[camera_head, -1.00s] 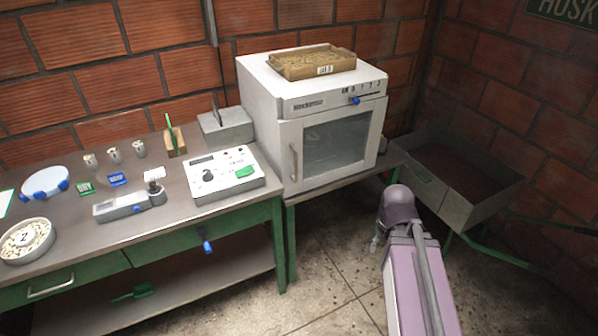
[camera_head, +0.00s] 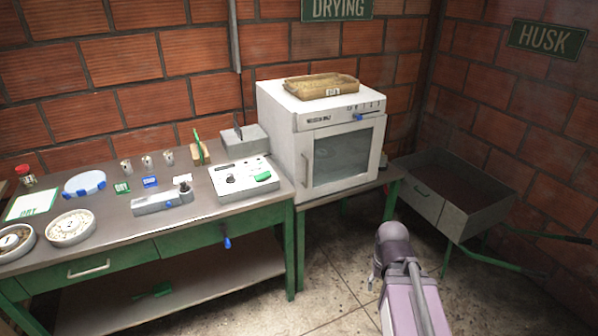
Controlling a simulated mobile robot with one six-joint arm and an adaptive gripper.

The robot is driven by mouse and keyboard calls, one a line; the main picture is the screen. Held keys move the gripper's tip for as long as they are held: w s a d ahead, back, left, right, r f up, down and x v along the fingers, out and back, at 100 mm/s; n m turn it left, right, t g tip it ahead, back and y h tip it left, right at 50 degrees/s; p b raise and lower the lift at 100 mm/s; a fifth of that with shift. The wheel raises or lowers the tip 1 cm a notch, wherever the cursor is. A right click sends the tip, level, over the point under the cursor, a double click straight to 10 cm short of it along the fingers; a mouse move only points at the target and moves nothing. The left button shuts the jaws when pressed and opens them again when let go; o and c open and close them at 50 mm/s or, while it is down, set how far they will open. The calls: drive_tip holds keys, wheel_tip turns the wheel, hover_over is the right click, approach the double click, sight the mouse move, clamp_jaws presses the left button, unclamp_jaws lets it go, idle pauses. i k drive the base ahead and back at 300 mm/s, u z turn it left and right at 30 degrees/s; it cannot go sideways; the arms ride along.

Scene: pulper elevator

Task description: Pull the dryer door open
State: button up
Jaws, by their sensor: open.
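The dryer (camera_head: 278,135) is a white box-shaped machine on the right end of the bench. Its door (camera_head: 305,190) has a dark glass window and looks closed. A vertical handle (camera_head: 304,170) sits on the door's left side. A blue knob shows on the panel above the door. My arm rises from the bottom edge, right of and in front of the dryer, apart from it.
A shallow tray (camera_head: 320,92) sits on the dryer. Left of it, the bench holds a control box (camera_head: 240,180), a grey block (camera_head: 245,142), bowls and small cups. A husk cart (camera_head: 455,205) stands to the right. Bare floor lies in front.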

sight(301, 142)
drive_tip(key=u, duration=0.35)
drive_tip(key=i, duration=1)
drive_tip(key=u, duration=0.05)
